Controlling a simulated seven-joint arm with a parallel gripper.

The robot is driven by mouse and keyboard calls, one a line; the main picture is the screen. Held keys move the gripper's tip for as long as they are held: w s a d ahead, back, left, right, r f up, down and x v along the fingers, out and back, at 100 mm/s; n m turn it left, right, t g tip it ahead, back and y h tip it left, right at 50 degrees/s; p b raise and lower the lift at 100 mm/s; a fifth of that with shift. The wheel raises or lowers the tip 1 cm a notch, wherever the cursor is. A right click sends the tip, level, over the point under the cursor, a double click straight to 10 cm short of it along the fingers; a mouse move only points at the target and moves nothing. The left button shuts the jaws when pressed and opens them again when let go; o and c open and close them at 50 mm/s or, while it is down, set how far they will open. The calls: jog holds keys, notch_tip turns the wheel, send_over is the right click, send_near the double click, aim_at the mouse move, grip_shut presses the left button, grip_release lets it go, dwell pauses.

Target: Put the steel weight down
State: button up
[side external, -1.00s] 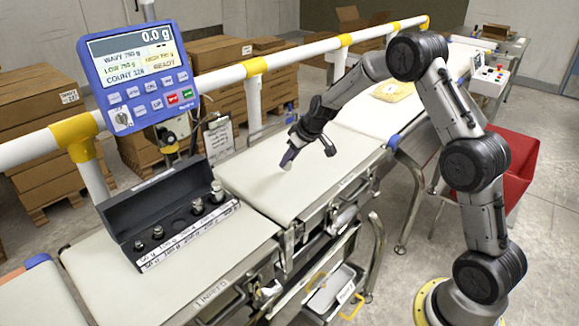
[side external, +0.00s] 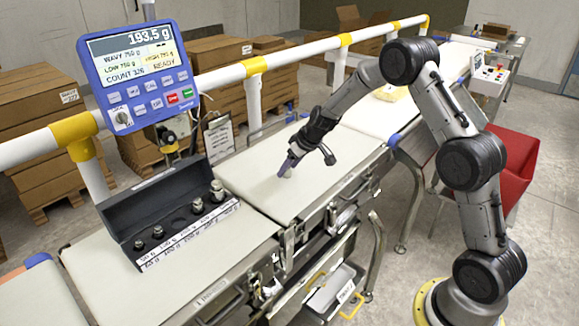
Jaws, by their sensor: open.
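The steel weight (side external: 287,174) is a small, pale shape on the light weigh belt (side external: 262,190), partly hidden by my fingers. My gripper (side external: 290,166) is low over the belt, tilted, with its open fingers at the weight. Whether a finger still touches the weight is too small to tell. The blue display (side external: 136,50) reads 193.5 g.
A black weight case (side external: 165,205) with its lid up holds several steel weights on the belt section at left. A white rail (side external: 225,75) runs behind the belt. A yellowish packet (side external: 392,92) lies on the far belt. A red bin (side external: 515,165) stands at right.

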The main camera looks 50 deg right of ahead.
jog(key=shift+r, duration=0.25)
jog(key=s+a+r, duration=0.3)
jog(key=s+r, duration=0.3)
jog(key=r, duration=0.2)
jog(key=s+a+r, duration=0.3)
jog(key=s+r, duration=0.3)
jog(key=r, duration=0.2)
jog(key=s+a+r, duration=0.1)
jog(key=s+a, duration=0.3)
jog(key=s, duration=0.9)
jog(key=s+a+r, duration=0.1)
jog(key=s+a, duration=0.2)
jog(key=s, duration=1.1)
jog(key=shift+a+r, duration=0.25)
jog(key=shift+a, duration=0.15)
